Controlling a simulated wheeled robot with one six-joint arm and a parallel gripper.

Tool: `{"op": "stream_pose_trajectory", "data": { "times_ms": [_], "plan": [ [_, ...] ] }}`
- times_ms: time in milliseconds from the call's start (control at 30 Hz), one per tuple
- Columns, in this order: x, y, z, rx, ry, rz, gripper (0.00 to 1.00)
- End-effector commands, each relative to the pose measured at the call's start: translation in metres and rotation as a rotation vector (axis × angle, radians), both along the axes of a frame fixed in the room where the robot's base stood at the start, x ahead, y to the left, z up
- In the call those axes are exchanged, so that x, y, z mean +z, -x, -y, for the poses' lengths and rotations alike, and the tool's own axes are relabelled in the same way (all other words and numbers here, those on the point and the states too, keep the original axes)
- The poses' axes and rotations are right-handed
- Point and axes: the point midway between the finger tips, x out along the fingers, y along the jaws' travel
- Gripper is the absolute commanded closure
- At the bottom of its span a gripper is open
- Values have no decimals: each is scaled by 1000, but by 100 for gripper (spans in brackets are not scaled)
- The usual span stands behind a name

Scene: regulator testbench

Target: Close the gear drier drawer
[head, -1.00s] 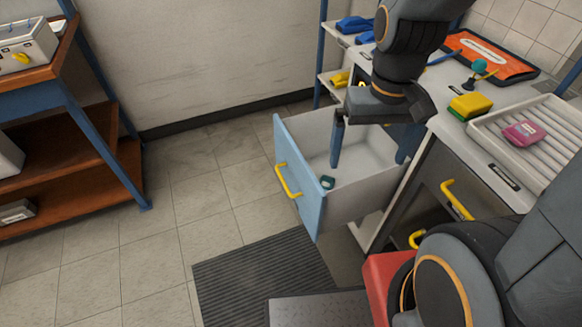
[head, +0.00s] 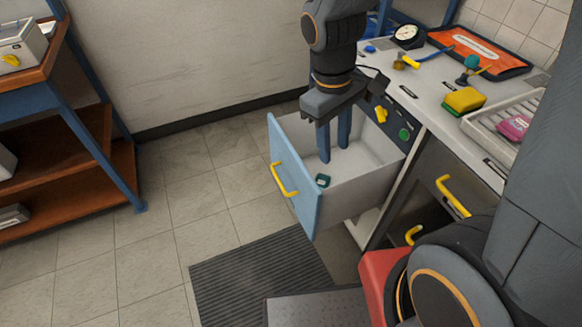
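The drier drawer (head: 294,177) is pulled out, with a light blue front and grey-white inner walls. Its yellow handle (head: 283,181) faces left. A small dark green item (head: 322,180) lies inside near the front panel. My gripper (head: 334,154) points down over the drawer's interior, behind the front panel. Its two blue fingers stand apart with a narrow gap and nothing between them. I cannot tell whether the fingers touch any part of the drawer.
The bench on the right holds a gauge (head: 407,36), a yellow sponge (head: 464,101), an orange panel (head: 479,51) and a ribbed tray (head: 480,127). A yellow knob (head: 381,114) and green button (head: 404,134) show beside the drawer. Floor left of the drawer is clear.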

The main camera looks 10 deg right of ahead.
Motion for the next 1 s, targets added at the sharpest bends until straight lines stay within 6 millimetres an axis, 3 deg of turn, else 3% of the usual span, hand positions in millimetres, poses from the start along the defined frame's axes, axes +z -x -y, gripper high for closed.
{"op": "stream_pose_trajectory", "data": {
  "times_ms": [33, 200, 300, 433, 567, 733, 1000],
  "plan": [
    [-10, -11, -20, 164, 29, -23, 73],
    [-37, -41, -81, 700, 133, -92, 100],
    [-50, -52, -113, 947, 189, -125, 100],
    [-62, -59, -142, 1157, 240, -154, 100],
    [-68, -62, -153, 1245, 262, -168, 100],
    [-81, -64, -149, 1251, 265, -173, 100],
    [-127, -69, -130, 1249, 264, -175, 100]
  ]
}}
